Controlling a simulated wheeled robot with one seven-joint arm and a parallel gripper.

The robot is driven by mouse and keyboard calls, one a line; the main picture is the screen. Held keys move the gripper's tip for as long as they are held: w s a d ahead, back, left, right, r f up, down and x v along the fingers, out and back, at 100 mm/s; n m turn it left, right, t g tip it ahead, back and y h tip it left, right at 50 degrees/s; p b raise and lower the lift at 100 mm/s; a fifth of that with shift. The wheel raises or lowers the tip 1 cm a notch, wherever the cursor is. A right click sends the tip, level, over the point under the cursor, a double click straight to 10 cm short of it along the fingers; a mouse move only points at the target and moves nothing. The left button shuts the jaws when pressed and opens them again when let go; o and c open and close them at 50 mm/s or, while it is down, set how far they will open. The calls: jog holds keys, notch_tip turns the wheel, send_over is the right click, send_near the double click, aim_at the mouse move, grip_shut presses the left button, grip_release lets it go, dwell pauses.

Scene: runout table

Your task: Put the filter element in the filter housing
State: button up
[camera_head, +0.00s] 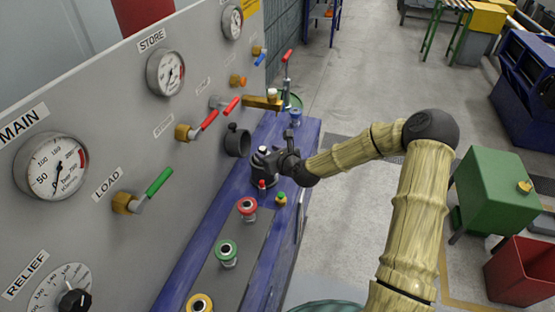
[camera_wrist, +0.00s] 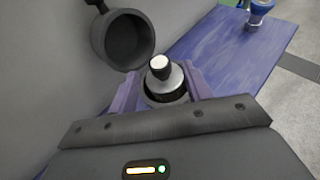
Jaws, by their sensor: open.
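The filter element appears to be the silvery piece with a black, white-topped knob (camera_wrist: 165,84) in the wrist view. Its lower part sits within a dark ring; I cannot tell whether that ring is its own base or a holder. The filter housing appears to be the dark, open-mouthed cup (camera_head: 237,141) on the panel; it also shows in the wrist view (camera_wrist: 126,42) at upper left, looking empty. My gripper (camera_wrist: 162,88) is open, with a finger on either side of the element; contact is not clear. In the head view my gripper (camera_head: 268,166) is low over the blue bench.
The blue bench (camera_head: 187,281) runs along the grey gauge panel (camera_head: 115,110). Red (camera_head: 247,206) and green (camera_head: 227,250) ring-topped fittings stand on the near side. A green-handled valve (camera_head: 155,185) and red-handled valves (camera_head: 207,120) stick out from the panel.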

jog(key=v, duration=0.6)
jog(key=shift+b, duration=0.4)
jog(key=s+f+n+g+h, duration=0.1)
jog(key=s+f+n+g, duration=0.15)
jog(key=s+n, duration=0.4)
jog(key=s+f+n+g+h, duration=0.1)
jog(key=s+n+g, duration=0.25)
jog(key=n, duration=0.55)
jog(key=s+d+r+n+g+h, duration=0.1)
jog(key=s+d+r+n+h, duration=0.1)
jog(key=s+n, duration=0.5)
jog(key=s+d+r+n+g+h, duration=0.2)
jog(key=s+d+r+n, duration=0.3)
jog(key=s+d+n, duration=0.2)
jog(key=s+n, duration=0.1)
jog(key=s, duration=0.1)
jog(key=shift+s+r+g, duration=0.2)
jog(key=shift+s+g, duration=0.05)
jog(key=shift+g, duration=0.05)
